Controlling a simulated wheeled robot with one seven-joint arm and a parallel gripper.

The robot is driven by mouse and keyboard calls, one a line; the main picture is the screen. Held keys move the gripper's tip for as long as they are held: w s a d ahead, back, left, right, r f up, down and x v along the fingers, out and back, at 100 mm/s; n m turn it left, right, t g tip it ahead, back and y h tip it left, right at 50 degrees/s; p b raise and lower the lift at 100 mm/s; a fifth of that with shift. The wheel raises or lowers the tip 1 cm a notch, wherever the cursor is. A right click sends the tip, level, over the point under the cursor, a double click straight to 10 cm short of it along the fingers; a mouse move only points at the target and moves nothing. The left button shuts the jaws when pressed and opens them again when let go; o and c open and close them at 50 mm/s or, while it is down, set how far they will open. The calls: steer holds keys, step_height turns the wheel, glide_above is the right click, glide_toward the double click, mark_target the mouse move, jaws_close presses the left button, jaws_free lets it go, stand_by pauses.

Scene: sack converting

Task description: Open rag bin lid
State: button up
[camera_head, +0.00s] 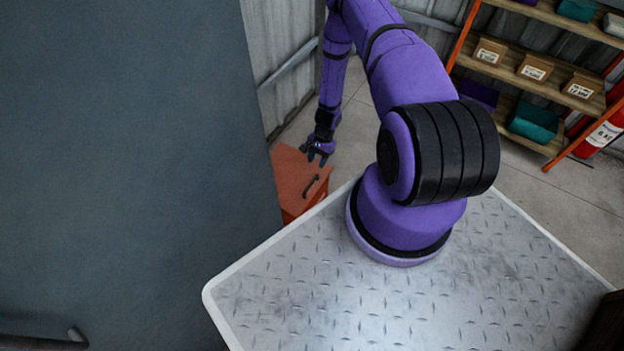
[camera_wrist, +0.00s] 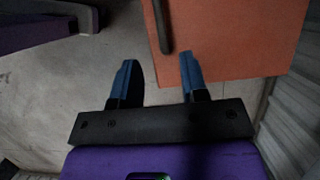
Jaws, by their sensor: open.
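The rag bin (camera_head: 293,200) is an orange-red box on the floor, partly hidden behind my base's edge in the head view. Its lid (camera_head: 291,170) lies flat and shut, with a dark bar handle (camera_head: 311,185) on top. In the wrist view the lid (camera_wrist: 235,40) fills the upper right and the handle (camera_wrist: 163,25) stands at its left edge. My gripper (camera_head: 315,157) hangs by the lid's far edge, apart from the handle. In the wrist view my gripper (camera_wrist: 157,75) is open and empty, its right finger overlapping the lid and its left finger over bare floor.
A large grey-blue panel (camera_head: 130,160) stands close on the left of the bin. A corrugated wall (camera_head: 283,50) is behind it. Shelves (camera_head: 540,85) with boxes and a red fire extinguisher (camera_head: 600,135) are at the right. Open floor (camera_head: 360,130) lies between.

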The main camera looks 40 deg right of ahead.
mark_target(311, 182)
steer(key=x, duration=0.9)
steer(key=shift+a+f, duration=0.1)
steer(key=shift+f, duration=0.15)
jaws_close()
